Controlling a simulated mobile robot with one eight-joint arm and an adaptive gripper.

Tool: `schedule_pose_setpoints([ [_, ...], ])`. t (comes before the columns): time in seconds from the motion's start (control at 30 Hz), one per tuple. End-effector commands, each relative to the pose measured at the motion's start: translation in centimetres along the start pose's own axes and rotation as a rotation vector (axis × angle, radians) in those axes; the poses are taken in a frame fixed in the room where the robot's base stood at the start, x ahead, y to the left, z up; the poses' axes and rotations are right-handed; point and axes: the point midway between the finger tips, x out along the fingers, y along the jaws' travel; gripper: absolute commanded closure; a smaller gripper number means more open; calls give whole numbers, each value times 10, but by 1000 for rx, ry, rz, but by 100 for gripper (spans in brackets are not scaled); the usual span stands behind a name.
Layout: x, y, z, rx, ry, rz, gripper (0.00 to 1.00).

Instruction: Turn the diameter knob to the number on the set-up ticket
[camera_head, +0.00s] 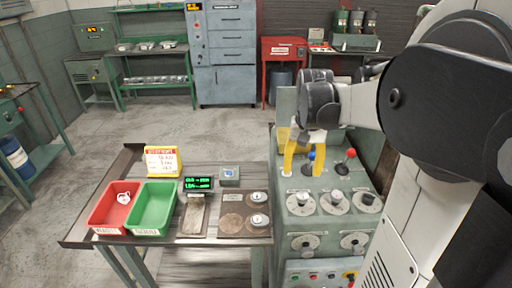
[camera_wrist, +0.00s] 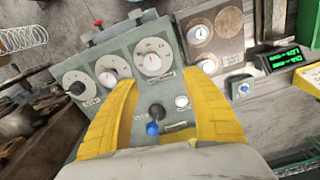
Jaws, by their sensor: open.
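The set-up ticket (camera_head: 163,161) is a yellow-framed card standing at the back of the bench; its numbers are too small to read. The coiler's sloped panel carries three round dials with knobs: left (camera_head: 301,203), middle (camera_head: 335,200) and right (camera_head: 367,200). In the wrist view they appear reversed, as the near dial (camera_wrist: 152,57), middle dial (camera_wrist: 112,68) and black-knobbed dial (camera_wrist: 76,85). I cannot read which is the diameter knob. My gripper (camera_head: 303,167) has its yellow fingers apart and empty above the panel, by the blue-ball lever (camera_wrist: 152,129). It touches no knob that I can see.
A red-ball lever (camera_head: 350,153) stands behind the dials. More dials (camera_head: 305,242) and buttons are on the coiler's front. The bench at left holds a red bin (camera_head: 115,206), a green bin (camera_head: 154,209) and a green-lit display (camera_head: 198,184). Open floor lies behind.

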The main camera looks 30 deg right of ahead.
Motion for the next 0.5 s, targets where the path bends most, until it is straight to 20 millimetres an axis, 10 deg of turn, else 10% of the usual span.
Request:
schedule_pose_setpoints([
  [0.5, 70, 12, -7, 37, -31, 5, 45],
])
